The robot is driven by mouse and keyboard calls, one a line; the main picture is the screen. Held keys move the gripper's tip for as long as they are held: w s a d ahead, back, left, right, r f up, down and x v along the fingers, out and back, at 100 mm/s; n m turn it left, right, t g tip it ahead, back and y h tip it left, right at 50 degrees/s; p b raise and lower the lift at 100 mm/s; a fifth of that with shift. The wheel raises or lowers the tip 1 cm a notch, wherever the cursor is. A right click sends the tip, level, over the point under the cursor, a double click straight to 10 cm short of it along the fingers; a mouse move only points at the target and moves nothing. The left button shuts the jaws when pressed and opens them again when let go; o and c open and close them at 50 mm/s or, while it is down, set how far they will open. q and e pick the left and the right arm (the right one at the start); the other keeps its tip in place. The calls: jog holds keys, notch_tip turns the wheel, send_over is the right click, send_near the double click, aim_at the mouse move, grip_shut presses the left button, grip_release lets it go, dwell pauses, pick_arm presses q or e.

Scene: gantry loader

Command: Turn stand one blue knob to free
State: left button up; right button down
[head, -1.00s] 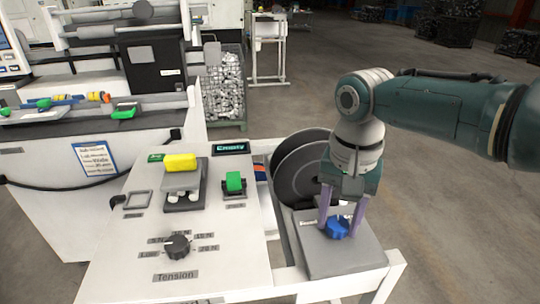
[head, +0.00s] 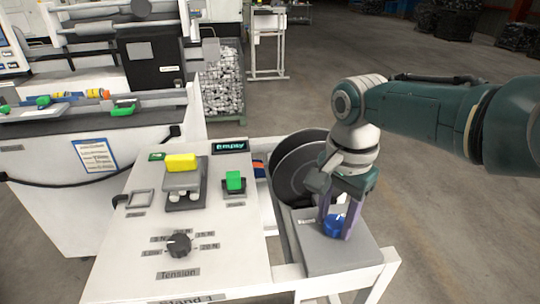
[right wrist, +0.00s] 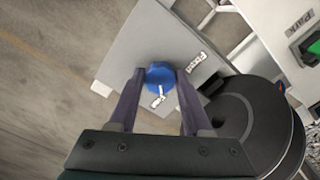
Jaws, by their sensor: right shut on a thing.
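The blue knob (head: 334,224) sits on a grey plate (head: 342,259) at the right end of the stand. My right gripper (head: 336,227) points down at it, with its two purple fingers on opposite sides of the knob, shut on it. In the right wrist view the blue knob (right wrist: 160,74) lies between the fingertips of my right gripper (right wrist: 160,75). Two small white labels lie beside the knob, one label (right wrist: 197,62) to its right and one label (right wrist: 158,97) just below it. I cannot read the knob's pointer clearly. My left gripper is not in view.
Dark reels (head: 300,170) stand just behind the grey plate. The white panel left of it carries a black tension dial (head: 179,245), a green button (head: 234,181), a yellow-topped switch (head: 181,162) and a display reading "Empty" (head: 230,147). Open floor lies to the right.

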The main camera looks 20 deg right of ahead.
aim_at(335, 222)
jog(key=shift+c, duration=1.7)
grip_release()
notch_tip(335, 222, up, 3)
jog(key=shift+r+p, duration=0.15)
jog(key=shift+p, duration=0.8)
notch_tip(335, 222, up, 7)
